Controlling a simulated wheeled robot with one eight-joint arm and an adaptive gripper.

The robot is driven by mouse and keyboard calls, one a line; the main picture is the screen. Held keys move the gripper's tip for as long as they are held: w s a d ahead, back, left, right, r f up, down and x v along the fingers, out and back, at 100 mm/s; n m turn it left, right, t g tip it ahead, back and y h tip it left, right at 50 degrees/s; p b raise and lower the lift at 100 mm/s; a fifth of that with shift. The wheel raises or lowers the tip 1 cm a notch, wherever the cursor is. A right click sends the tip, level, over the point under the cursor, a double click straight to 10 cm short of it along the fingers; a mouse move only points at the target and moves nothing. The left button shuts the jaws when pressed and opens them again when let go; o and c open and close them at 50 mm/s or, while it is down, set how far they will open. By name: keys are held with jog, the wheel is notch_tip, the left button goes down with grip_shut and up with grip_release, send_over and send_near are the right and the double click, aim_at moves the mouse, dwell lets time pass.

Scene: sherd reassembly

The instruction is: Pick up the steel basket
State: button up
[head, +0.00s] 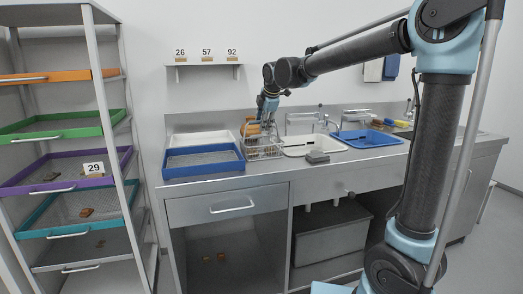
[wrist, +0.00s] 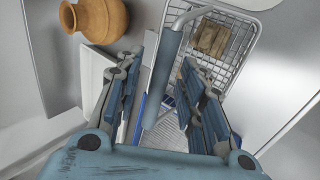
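The steel basket (head: 264,153) is a wire basket on the steel counter, between the blue tray and the white sink basin. In the wrist view the basket (wrist: 238,47) shows its wire mesh, with a brown piece (wrist: 211,38) inside. Its raised handle has a blue-grey grip (wrist: 164,78). My gripper (wrist: 163,62) is open, with one finger on each side of the grip and a visible gap to both. In the head view my gripper (head: 267,112) points down just above the basket; the handle is hard to make out there.
A blue tray (head: 203,160) lies to the left. A grey block (head: 317,157) and a blue basin (head: 367,139) are to the right. A shelf rack (head: 104,110) stands far left.

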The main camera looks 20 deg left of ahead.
jog(key=shift+w+a+f, duration=0.15)
jog(key=shift+w+f, duration=0.05)
jog(key=shift+f, duration=0.25)
grip_shut()
jog(key=shift+r, duration=0.1)
